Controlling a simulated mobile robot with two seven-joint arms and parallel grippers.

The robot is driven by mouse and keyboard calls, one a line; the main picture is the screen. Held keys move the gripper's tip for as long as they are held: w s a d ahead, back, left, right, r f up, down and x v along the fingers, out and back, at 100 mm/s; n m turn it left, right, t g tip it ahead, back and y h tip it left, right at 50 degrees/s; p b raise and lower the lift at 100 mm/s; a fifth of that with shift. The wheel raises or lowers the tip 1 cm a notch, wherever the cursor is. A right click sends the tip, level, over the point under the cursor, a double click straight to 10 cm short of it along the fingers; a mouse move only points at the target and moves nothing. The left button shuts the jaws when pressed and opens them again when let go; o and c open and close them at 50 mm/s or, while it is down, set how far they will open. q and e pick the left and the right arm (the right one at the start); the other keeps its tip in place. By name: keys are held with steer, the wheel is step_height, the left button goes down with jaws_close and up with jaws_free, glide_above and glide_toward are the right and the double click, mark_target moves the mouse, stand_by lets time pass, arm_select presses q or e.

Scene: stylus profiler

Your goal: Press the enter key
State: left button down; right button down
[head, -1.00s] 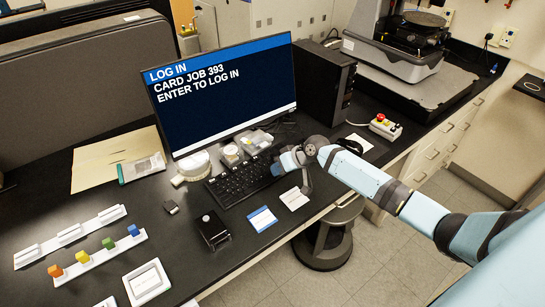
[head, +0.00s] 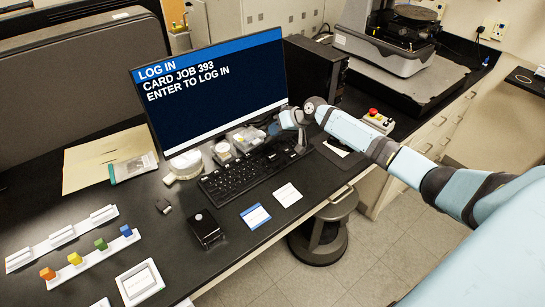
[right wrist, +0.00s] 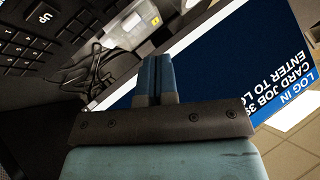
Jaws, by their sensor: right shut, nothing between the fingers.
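The black keyboard (head: 232,178) lies on the dark bench in front of the monitor (head: 215,85). The monitor reads "LOG IN, CARD JOB 393, ENTER TO LOG IN". My right gripper (head: 274,129) is near the keyboard's far right end, close to the monitor's lower right corner. In the right wrist view its two blue fingers (right wrist: 154,76) are shut together and empty. Part of the keyboard (right wrist: 40,40) shows there at the upper left, with a key marked "UP" (right wrist: 42,13). I cannot make out the enter key. My left gripper is not in view.
Clear boxes (head: 246,140) and a white round item (head: 186,164) stand between keyboard and monitor. A black computer tower (head: 318,72) stands behind my right gripper. Blue and white cards (head: 255,216) lie in front. A red-button box (head: 377,120) is at right.

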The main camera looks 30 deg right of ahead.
steer(key=b, duration=0.6)
glide_above(274, 155)
step_height(274, 155, down, 8)
steer(key=shift+s+r, duration=0.1)
steer(key=shift+r, duration=0.05)
steer(key=shift+f, duration=0.4)
stand_by(0.7)
stand_by(0.5)
steer(key=shift+f+b, duration=0.4)
steer(key=shift+b, duration=0.1)
